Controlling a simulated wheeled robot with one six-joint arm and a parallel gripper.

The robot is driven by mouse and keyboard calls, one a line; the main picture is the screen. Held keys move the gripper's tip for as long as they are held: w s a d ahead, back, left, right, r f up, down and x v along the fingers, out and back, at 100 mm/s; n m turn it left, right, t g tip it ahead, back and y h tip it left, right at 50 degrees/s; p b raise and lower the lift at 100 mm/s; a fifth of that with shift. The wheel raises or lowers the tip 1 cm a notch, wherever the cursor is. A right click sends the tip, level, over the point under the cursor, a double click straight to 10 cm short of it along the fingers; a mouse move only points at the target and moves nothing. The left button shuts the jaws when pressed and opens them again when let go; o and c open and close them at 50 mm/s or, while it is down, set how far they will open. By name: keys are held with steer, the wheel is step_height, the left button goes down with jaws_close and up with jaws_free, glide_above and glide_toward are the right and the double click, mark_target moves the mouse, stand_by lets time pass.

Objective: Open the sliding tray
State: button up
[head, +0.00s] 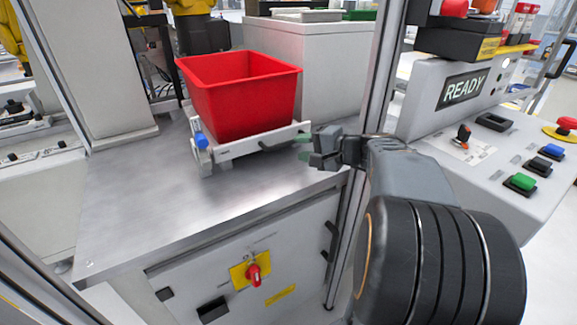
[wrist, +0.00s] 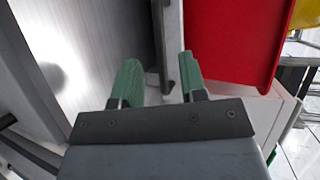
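The sliding tray (head: 240,146) is a light grey frame on the metal table, with a red bin (head: 240,100) sitting in it. A dark handle (head: 280,139) runs along the tray's front. My gripper (head: 303,146) is at the right end of the tray front, close to the handle. In the wrist view my gripper (wrist: 160,78) shows two green fingertips spread apart. The dark handle (wrist: 157,40) and tray edge lie beyond and between them. I cannot tell whether a finger touches the handle. The red bin fills the upper right there.
The metal table top (head: 150,205) is bare in front of the tray. A vertical metal post (head: 378,70) stands close behind my gripper. A control panel (head: 490,120) reading READY is on the right. A red switch (head: 253,274) is on the cabinet below the table.

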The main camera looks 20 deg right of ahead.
mark_target(291, 143)
steer(key=shift+w+d+f+m+t+b, duration=0.2)
steer(key=shift+d+f+t+b, duration=0.1)
steer(key=shift+d, duration=0.2)
steer(key=shift+w+d+f+m+t+b, duration=0.15)
steer(key=shift+d+f+t, duration=0.1)
steer(key=shift+d, duration=0.2)
steer(key=shift+w, duration=0.4)
steer(key=shift+b+x, duration=0.35)
steer(key=shift+x, duration=2.9)
steer(key=shift+c, duration=0.2)
jaws_close()
